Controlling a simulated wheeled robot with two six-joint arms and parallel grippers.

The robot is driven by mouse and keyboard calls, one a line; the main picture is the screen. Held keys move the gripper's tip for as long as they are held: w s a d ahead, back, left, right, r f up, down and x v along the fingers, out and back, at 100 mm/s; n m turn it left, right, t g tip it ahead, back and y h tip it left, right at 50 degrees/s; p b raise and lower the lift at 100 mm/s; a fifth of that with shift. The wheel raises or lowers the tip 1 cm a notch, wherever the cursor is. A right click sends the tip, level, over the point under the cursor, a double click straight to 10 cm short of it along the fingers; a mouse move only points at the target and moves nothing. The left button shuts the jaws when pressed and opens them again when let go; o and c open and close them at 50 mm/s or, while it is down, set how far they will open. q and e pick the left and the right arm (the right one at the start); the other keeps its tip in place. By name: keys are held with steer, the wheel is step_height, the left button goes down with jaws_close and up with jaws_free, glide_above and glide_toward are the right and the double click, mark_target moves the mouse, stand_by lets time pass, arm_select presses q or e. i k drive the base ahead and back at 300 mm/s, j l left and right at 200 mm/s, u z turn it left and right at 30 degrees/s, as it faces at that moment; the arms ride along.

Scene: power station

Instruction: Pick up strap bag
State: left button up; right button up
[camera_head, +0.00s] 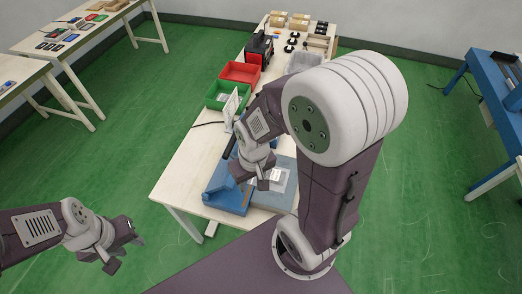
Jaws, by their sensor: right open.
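A clear bag with a white label (278,177), which looks like the strap bag, lies on a grey-blue surface (284,196) at the near end of the workbench. My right gripper (252,183) is open and points down just left of the bag, above the blue tray (232,199). I cannot tell whether it touches anything. My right arm hides part of the bench beside the bag. My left gripper (124,250) is open and empty, out over the green floor at the lower left, well apart from the bench.
On the workbench (186,178) behind my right gripper stand a green bin (213,99), a red bin (239,72) and a black device (260,48). A white card stand (231,107) is close to my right arm. Other tables stand at the upper left and right.

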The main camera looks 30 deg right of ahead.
mark_target(278, 177)
steer(key=j+z, duration=0.15)
steer(key=z, duration=0.45)
steer(key=l+z, duration=0.15)
steer(key=z, duration=0.6)
steer(key=l+u, duration=0.3)
steer(key=u, duration=0.2)
steer(key=l+u, duration=0.3)
steer(key=u, duration=0.2)
steer(key=k+l+u, duration=0.1)
steer(key=l+u, duration=0.2)
steer(key=u, duration=0.2)
steer(key=k+l+u, duration=0.1)
steer(key=l+u, duration=0.15)
steer(key=u, duration=0.25)
